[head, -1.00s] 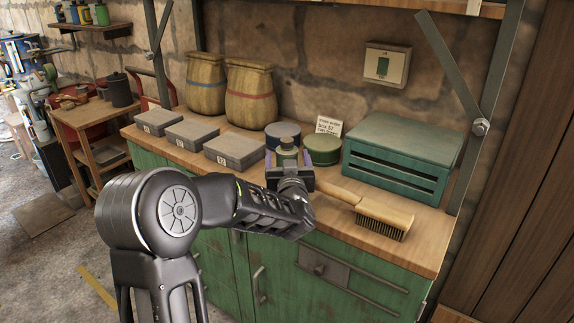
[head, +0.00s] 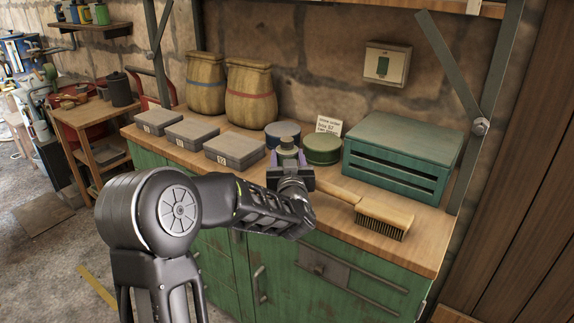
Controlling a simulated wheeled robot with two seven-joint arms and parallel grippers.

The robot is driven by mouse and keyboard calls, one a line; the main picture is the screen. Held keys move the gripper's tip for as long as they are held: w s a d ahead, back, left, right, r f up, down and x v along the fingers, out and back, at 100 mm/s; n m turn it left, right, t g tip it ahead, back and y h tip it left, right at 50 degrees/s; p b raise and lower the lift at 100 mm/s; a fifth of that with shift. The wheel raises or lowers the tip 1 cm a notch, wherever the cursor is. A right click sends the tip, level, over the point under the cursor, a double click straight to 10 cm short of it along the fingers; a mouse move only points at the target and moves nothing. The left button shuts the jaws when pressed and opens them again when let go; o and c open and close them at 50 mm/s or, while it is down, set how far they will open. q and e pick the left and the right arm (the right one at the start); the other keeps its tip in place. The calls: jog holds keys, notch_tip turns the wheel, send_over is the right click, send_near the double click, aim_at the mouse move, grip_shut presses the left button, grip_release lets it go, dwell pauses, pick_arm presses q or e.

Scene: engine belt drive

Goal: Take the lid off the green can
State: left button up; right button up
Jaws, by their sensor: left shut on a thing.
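A small grey-green can with a knobbed lid (head: 287,153) stands near the middle of the worktop in the head view. My left gripper (head: 288,158) is shut on the lid, with one purple-padded finger on each side. The gripper and wrist hide the can's body below, so I cannot tell whether the lid is still seated on it. Just right of the fingers stands a wider, flat-topped green tin (head: 322,148). My right gripper is not in view.
A blue tin (head: 283,132) stands behind the held lid, with a written card (head: 328,126) at the wall. A green slatted box (head: 404,155) and a brush (head: 384,217) are to the right. Grey boxes (head: 234,149) and sacks (head: 250,94) are to the left.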

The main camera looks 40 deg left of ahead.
pick_arm(q)
grip_shut()
jog(key=shift+r, duration=0.1)
notch_tip(320, 180, up, 10)
jog(key=shift+p, duration=0.7)
dwell(0.4)
jog(key=shift+o, duration=2.3)
grip_release()
grip_shut()
